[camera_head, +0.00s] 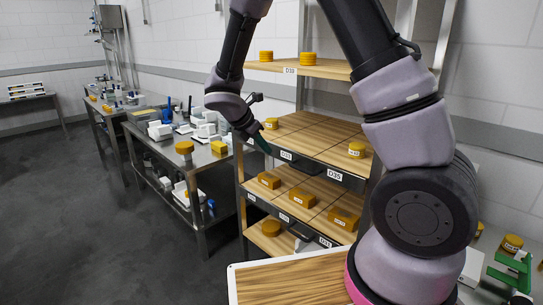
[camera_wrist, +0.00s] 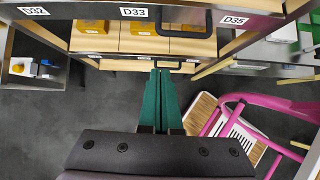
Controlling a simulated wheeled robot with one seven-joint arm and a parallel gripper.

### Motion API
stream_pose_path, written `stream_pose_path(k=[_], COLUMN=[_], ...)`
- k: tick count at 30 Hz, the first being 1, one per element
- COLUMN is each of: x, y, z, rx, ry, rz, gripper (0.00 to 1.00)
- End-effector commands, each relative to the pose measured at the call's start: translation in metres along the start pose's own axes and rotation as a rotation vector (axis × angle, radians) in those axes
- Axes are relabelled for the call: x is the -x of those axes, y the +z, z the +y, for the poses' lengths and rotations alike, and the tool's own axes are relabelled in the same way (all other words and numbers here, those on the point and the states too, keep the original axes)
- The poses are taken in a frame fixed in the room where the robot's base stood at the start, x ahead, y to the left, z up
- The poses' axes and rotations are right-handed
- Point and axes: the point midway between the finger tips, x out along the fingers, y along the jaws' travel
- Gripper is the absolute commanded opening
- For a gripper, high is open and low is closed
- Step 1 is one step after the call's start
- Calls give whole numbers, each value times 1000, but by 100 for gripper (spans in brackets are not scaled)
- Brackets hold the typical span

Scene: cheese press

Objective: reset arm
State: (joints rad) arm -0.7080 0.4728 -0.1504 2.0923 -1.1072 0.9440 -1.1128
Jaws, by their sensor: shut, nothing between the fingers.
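My arm rises on the right of the head view and bends over toward the shelf rack. My gripper (camera_head: 262,144) points down and to the right in front of the rack, beside the upper shelf board's left front corner. In the wrist view its two green fingers (camera_wrist: 160,88) lie together, with nothing between them. The fingertips show just below a shelf edge in that picture; whether they touch it I cannot tell.
The rack's wooden shelves (camera_head: 310,137) hold yellow cheeses, such as a block (camera_head: 269,180) and a round (camera_head: 356,149). A steel table (camera_head: 200,153) with equipment stands left of the rack. A green press (camera_head: 512,268) stands at right. Dark floor (camera_head: 60,200) is open at left.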

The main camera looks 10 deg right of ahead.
Motion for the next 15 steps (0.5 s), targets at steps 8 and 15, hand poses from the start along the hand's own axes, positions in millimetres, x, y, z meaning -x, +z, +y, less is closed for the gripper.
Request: stream_pose_path(k=[8,15], x=[25,73], y=[28,88], z=[-20,-87], rx=[-214,-878], ry=[-14,-81], rz=[66,271], gripper=[0,0])
